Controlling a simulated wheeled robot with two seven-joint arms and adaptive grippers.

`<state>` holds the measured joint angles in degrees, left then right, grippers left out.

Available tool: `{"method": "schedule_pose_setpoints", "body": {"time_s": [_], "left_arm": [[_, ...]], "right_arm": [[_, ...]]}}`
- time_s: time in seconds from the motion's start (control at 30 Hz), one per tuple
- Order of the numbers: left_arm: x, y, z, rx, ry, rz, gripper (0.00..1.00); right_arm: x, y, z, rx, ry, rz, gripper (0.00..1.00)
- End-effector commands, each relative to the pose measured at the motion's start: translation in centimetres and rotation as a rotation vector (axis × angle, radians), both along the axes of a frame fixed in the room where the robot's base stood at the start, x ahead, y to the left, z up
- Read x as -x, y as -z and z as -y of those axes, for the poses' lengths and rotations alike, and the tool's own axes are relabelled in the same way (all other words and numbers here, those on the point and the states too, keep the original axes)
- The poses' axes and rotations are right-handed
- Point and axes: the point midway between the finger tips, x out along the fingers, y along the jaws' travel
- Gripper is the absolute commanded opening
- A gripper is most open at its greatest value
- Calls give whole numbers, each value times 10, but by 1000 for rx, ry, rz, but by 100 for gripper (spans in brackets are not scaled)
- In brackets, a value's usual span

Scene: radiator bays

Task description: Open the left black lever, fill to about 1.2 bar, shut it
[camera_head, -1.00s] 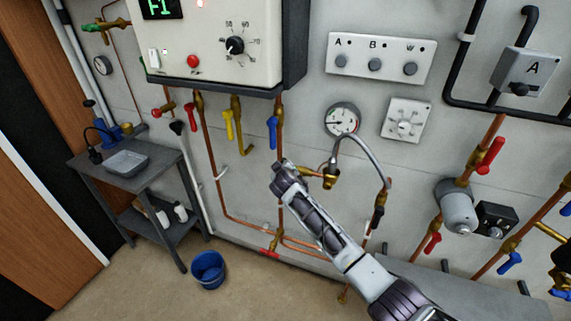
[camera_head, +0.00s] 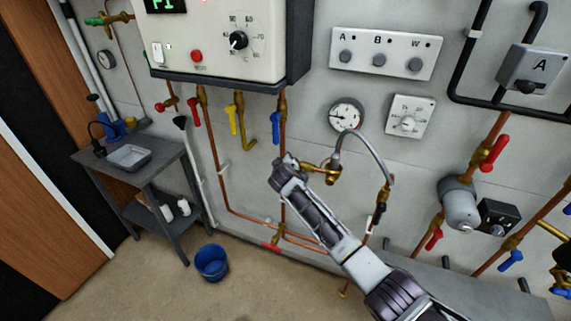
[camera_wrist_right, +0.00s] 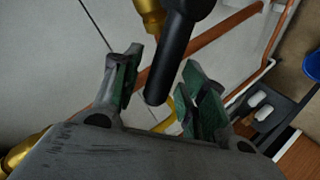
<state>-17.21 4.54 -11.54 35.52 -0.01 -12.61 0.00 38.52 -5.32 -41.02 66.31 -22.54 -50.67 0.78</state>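A black lever (camera_wrist_right: 175,60) on a brass fitting (camera_wrist_right: 150,12) shows in the right wrist view. My right gripper (camera_wrist_right: 162,88) is open, with its green-padded fingers on either side of the lever's free end. I cannot tell if either finger touches it. In the head view my right gripper (camera_head: 282,168) is at the left of the brass valve (camera_head: 331,172), hiding the lever there. A braided hose (camera_head: 366,145) loops from this valve to a right-hand valve (camera_head: 383,195). The pressure gauge (camera_head: 346,116) is above; its reading is too small to tell. My left gripper is out of view.
The boiler (camera_head: 220,40) hangs above, with yellow, red and blue (camera_head: 275,128) handles below it. Copper pipes run down the wall. A dial box (camera_head: 409,117) is right of the gauge. A grey side table (camera_head: 160,165) and a blue bucket (camera_head: 211,262) stand at the left.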

Motion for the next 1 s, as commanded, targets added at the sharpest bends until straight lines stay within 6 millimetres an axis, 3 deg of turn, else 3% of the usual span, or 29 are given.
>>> {"method": "schedule_pose_setpoints", "body": {"time_s": [0.47, 1.0], "left_arm": [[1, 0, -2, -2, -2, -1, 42], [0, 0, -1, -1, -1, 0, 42]], "right_arm": [[3, -3, 0, -1, 0, 2, 42], [34, -18, 2, -1, 0, 2, 42]]}}
